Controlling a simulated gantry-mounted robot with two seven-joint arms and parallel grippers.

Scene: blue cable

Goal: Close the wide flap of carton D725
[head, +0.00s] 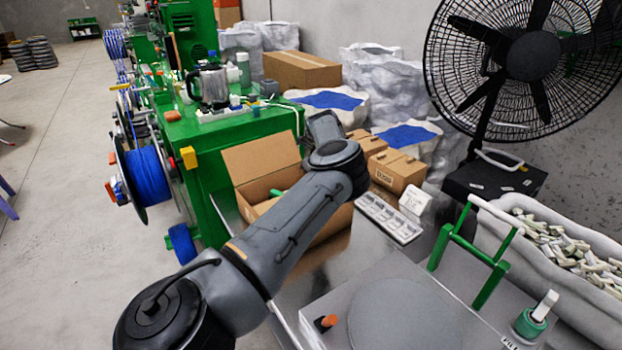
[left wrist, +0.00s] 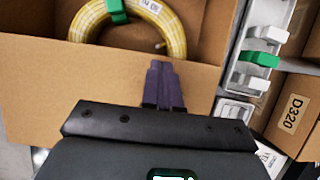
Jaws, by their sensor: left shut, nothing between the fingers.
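An open brown carton (head: 258,190) stands beyond my left arm, with a wide flap (head: 262,156) raised at its back. No label D725 is readable on it. In the left wrist view a yellow cable coil (left wrist: 178,28) with a green tie lies in the open carton. A brown cardboard panel (left wrist: 50,85) of that carton spans the picture below the coil. My left gripper (left wrist: 162,68) is shut and empty, its purple fingertips over this panel near the coil; I cannot tell whether they touch. In the head view my arm hides part of the carton and the fingers.
Small closed cartons (head: 397,170) stand right of the open one; one carton (left wrist: 290,115) reads D320. A green stand (head: 470,250) and a large fan (head: 530,55) are at the right. A green bench (head: 225,130) stands left behind.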

